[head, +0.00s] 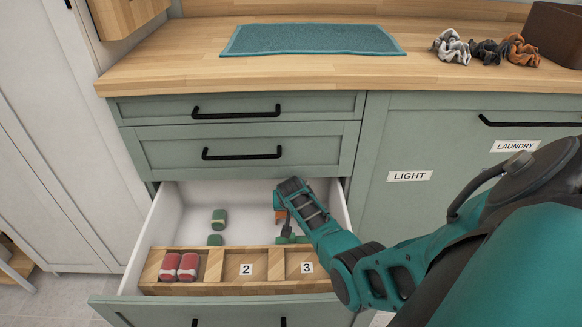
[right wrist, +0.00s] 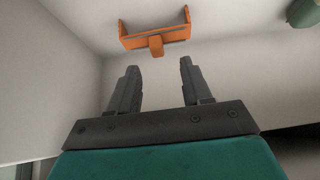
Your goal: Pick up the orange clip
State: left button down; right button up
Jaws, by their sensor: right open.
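The orange clip (right wrist: 155,40) lies in the white open drawer, just beyond my right fingertips in the right wrist view. In the head view only a small orange part of it (head: 279,216) shows beside my arm, which hides the rest. My right gripper (right wrist: 158,66) is open and empty, its two dark fingers spread and pointing at the clip, apart from it. In the head view my right gripper (head: 286,229) is reaching down into the drawer and is partly hidden by my wrist. My left gripper is not in view.
A wooden divider (head: 218,289) at the drawer front has two red clips (head: 179,266) in its left compartment; compartments 2 and 3 look empty. Green clips (head: 219,219) lie behind it. Drawer walls (head: 161,222) stand close around. A teal towel (head: 312,39) and scrunchies (head: 487,51) are on the counter.

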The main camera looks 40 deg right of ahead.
jog(key=b+x, duration=0.1)
jog(key=x, duration=0.2)
jog(key=shift+s+f+b, duration=0.2)
jog(key=shift+s+b, duration=0.05)
jog(key=shift+b, duration=0.1)
jog(key=shift+w+d+f+b, duration=0.2)
jog(key=shift+w+f+b, duration=0.05)
jog(key=shift+f+b, duration=0.15)
grip_shut()
